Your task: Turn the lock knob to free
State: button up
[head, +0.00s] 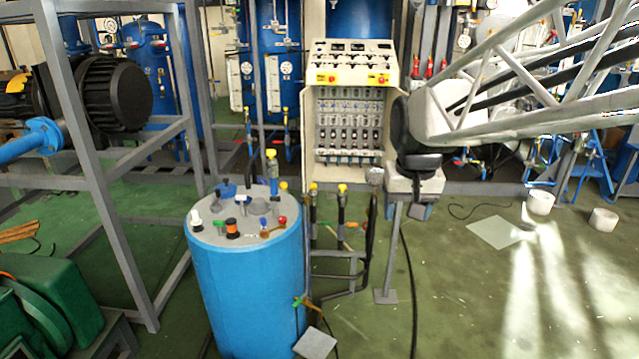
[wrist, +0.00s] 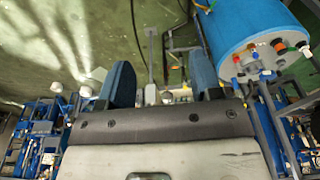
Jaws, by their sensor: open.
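A blue cylindrical vessel (head: 245,290) stands at the centre left in the head view, with several small fittings on its grey lid. Among them are a white knob (head: 196,217), an orange and black knob (head: 232,229), a red knob (head: 283,220) and a dark blue knob (head: 227,189). I cannot tell which fitting is the lock knob or how it is turned. In the wrist view the vessel (wrist: 240,25) is at the upper right, beyond the fingers. My gripper (wrist: 161,83) shows two blue fingers spread wide with nothing between them, apart from the vessel.
A control panel (head: 352,75) stands behind the vessel. Pipes with yellow-topped valves (head: 342,200) rise to the vessel's right. A grey frame (head: 110,210) and a green machine (head: 45,310) flank it on the left. The green floor (head: 470,300) at the right is mostly clear.

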jog(key=w+a+f, duration=0.1)
jog(key=w+a, duration=0.2)
jog(key=w, duration=0.4)
jog(key=w+a+f, duration=0.1)
jog(key=w+a, duration=0.3)
jog(key=w, duration=0.3)
jog(key=n+g, duration=0.2)
send_over(282, 218)
notch_tip(282, 218, down, 22)
jog(key=shift+f, duration=3.9)
